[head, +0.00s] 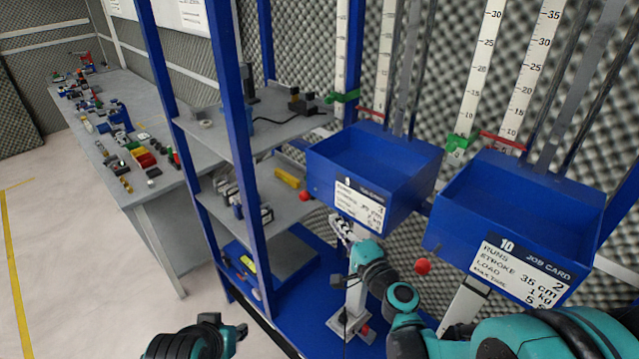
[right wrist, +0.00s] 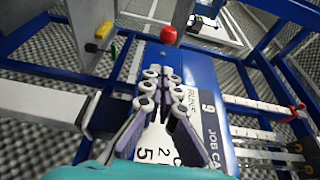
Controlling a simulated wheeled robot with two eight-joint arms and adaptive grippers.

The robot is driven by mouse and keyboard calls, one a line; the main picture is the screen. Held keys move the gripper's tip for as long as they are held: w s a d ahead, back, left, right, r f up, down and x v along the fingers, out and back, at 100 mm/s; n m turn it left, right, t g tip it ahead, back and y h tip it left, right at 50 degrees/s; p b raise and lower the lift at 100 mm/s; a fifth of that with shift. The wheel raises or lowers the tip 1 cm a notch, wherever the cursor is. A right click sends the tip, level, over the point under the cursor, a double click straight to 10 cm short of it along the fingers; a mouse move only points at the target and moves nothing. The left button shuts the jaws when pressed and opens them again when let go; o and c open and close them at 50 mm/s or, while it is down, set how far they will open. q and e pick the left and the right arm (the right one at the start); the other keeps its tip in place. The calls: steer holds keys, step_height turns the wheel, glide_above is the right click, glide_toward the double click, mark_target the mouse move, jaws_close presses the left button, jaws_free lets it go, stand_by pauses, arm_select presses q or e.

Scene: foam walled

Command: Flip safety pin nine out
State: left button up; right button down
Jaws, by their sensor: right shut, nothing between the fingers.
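The blue bin numbered 9 (head: 375,165) carries a white job card (head: 360,205) on its front. A red ball knob (head: 305,196), which I take for pin nine's, is at its lower left corner; it also shows in the right wrist view (right wrist: 168,36). My right gripper (head: 342,229) is just below the card. In the right wrist view its shut, empty fingers (right wrist: 160,80) are in front of the card, apart from the red knob. The pin's shaft is not clear. My left gripper (head: 238,330) is at the bottom left, its fingers mostly hidden.
A second blue bin numbered 10 (head: 520,215) stands to the right, with a red knob (head: 423,266) beside it. A blue-framed shelf (head: 240,135) with small items is left of bin nine. A long grey bench (head: 135,185) is further left. White floor lies in front of it.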

mark_target(320, 200)
steer(key=shift+w, duration=0.1)
stand_by(0.3)
steer(key=b+x, duration=0.1)
steer(key=x, duration=0.9)
steer(key=shift+r, duration=0.1)
steer(key=s+a, duration=0.2)
steer(key=shift+s+a, duration=0.2)
steer(key=shift+s, duration=0.1)
steer(key=shift+s+b, duration=0.1)
steer(key=shift+b, duration=0.2)
